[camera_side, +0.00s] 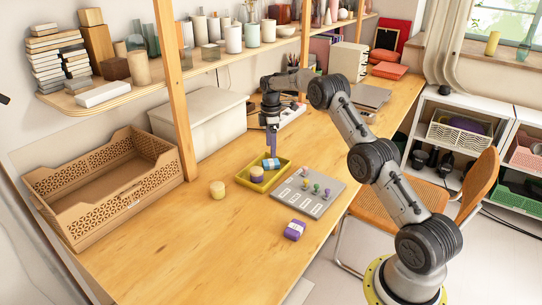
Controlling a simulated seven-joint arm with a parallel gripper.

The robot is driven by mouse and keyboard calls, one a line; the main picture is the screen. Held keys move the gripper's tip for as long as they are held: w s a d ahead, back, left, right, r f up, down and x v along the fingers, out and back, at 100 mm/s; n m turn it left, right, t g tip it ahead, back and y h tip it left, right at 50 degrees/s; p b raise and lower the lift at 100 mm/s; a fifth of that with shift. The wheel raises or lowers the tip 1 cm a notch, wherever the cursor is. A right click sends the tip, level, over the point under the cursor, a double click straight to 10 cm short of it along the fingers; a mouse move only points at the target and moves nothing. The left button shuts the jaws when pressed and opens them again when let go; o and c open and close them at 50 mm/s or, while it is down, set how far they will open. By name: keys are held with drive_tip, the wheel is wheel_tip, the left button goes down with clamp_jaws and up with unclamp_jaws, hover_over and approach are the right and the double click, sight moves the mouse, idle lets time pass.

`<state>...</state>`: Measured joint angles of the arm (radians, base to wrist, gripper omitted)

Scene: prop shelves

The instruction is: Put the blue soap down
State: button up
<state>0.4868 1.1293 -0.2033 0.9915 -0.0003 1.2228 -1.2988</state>
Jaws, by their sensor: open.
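The blue soap (271,164) lies in a yellow tray (252,185) on the wooden table, at the tray's far right part. A round yellow and purple piece (257,173) sits in the same tray, just left of and nearer than the soap. My gripper (272,153) points down above the tray, its fingertips right over the blue soap. The jaws are open, though the gap between them is too small to see clearly. I cannot tell whether a finger touches the soap.
A grey board (325,205) with several coloured knobs lies right of the tray. A purple-wrapped block (294,230) and a round cream piece (217,190) stand nearby. A brown crate (75,235) and shelf post (175,100) are left. The front table is clear.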

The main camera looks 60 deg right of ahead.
sight(271, 162)
drive_tip(key=s+a+r+m, duration=0.1)
drive_tip(key=a+r, duration=0.2)
drive_tip(key=r, duration=0.3)
drive_tip(key=s+a+r+t, duration=0.1)
drive_tip(key=s+a+r, duration=0.15)
drive_tip(key=r, duration=0.35)
drive_tip(key=a+r+m, duration=0.1)
drive_tip(key=a+r, duration=0.2)
drive_tip(key=r, duration=0.3)
drive_tip(key=s+a+r+m+t, duration=0.2)
drive_tip(key=s+a+r, duration=0.5)
drive_tip(key=s+a, duration=0.3)
drive_tip(key=s+a+f+m+t, duration=0.1)
drive_tip(key=s+a, duration=0.4)
drive_tip(key=s, duration=0.7)
drive_tip(key=s+a+f+m+t, duration=0.1)
drive_tip(key=s+a+f+m, duration=0.3)
drive_tip(key=s, duration=0.8)
drive_tip(key=shift+s+a+f+t, duration=0.15)
drive_tip(key=shift+s+a+t, duration=0.15)
drive_tip(key=shift+a, duration=0.35)
